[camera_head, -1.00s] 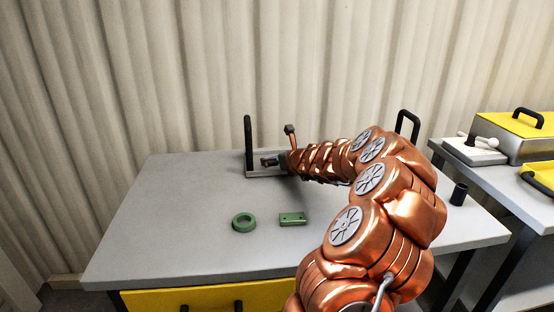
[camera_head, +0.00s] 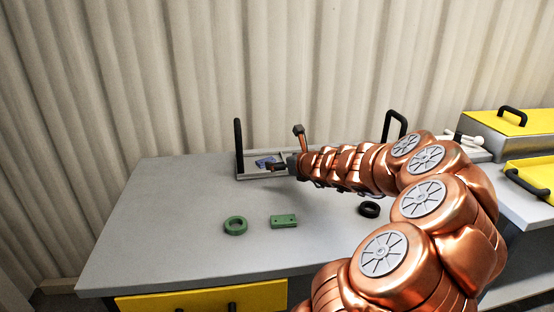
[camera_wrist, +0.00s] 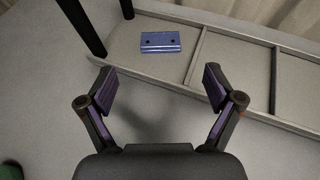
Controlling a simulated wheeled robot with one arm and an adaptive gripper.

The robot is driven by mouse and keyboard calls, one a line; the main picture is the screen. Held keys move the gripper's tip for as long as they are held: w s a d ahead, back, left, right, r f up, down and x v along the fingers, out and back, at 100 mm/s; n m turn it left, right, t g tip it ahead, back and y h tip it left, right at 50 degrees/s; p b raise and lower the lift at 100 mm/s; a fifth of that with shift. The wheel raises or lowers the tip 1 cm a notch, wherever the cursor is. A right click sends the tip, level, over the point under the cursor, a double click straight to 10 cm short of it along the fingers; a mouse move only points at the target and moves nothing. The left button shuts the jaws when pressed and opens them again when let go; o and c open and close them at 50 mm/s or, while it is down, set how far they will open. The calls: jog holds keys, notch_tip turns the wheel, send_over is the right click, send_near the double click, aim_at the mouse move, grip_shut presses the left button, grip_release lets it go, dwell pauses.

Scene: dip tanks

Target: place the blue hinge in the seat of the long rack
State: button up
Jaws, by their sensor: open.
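The blue hinge (camera_head: 265,161) lies flat in the end compartment of the long rack (camera_head: 250,177), near the rack's black upright handle (camera_head: 239,148). In the wrist view the hinge (camera_wrist: 160,42) is a blue block with two dark holes, clear of the divider to its right. The long rack (camera_wrist: 195,58) runs across the top of that view. My gripper (camera_wrist: 158,88) is open and empty, its two fingers apart on the near side of the rack, with the hinge beyond the fingertips. In the head view my gripper (camera_head: 280,167) is beside the hinge, and my arm hides part of the rack.
A green ring (camera_head: 235,226) and a green block with holes (camera_head: 284,221) lie on the grey table (camera_head: 170,215) in front. A black ring (camera_head: 369,209) lies near my arm. Yellow-lidded tanks (camera_head: 500,123) stand at the right. The table's left side is clear.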

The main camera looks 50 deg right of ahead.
jog(key=shift+v, duration=0.8)
